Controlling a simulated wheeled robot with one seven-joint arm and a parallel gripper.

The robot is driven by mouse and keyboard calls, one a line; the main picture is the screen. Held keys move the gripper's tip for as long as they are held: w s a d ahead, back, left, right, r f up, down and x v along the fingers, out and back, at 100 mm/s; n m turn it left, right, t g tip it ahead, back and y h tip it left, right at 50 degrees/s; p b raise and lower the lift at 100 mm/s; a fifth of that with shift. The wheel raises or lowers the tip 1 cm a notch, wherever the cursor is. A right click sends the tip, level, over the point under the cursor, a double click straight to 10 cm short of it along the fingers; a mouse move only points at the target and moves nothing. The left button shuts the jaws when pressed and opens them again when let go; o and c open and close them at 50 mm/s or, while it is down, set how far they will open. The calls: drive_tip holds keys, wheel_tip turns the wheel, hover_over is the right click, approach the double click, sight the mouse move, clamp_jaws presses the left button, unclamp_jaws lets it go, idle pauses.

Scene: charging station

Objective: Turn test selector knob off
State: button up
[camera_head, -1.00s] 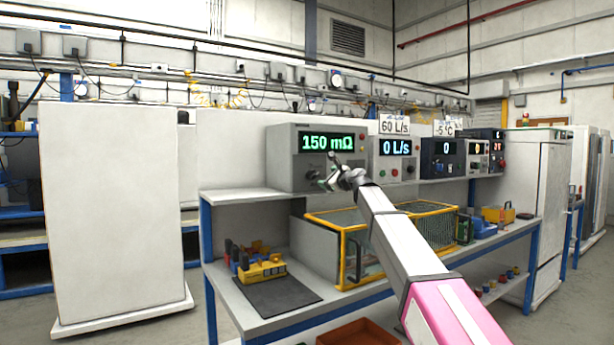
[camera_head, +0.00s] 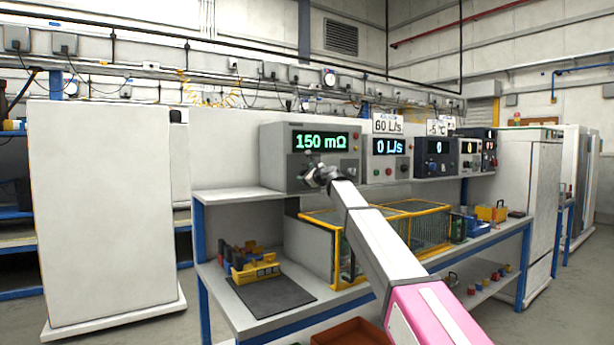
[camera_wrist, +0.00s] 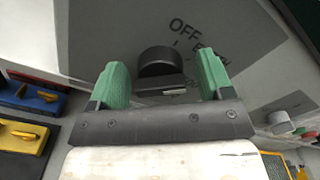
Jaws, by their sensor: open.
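The tester unit (camera_head: 274,160) with the green "150 mΩ" display stands on the bench's upper shelf in the head view. My gripper (camera_head: 318,176) is in front of its lower face and hides that part. In the wrist view a dark round knob (camera_wrist: 158,62) sits on the grey panel (camera_wrist: 110,25), beside printed lettering that begins with "OFF" (camera_wrist: 185,26). My gripper (camera_wrist: 162,68) is open, with one green finger on each side of the knob. Gaps show between fingers and knob; I cannot tell the depth between them. The knob's exact pointing direction is unclear.
Another, lighter knob (camera_wrist: 280,121) is at the lower right of the wrist view. More instruments (camera_head: 390,165) stand along the shelf to the right. A yellow-framed cage (camera_head: 337,260) and a yellow tool holder (camera_head: 262,270) are on the bench below.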

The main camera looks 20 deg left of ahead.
drive_tip(key=c, duration=0.9)
drive_tip(key=shift+n, duration=0.5)
drive_tip(key=n, duration=0.3)
drive_tip(key=shift+a+f+n, duration=0.1)
drive_tip(key=shift+n, duration=0.3)
drive_tip(key=n, duration=0.5)
drive_tip(key=shift+s+f, duration=0.1)
drive_tip(key=shift+n, duration=0.3)
drive_tip(key=o, duration=0.9)
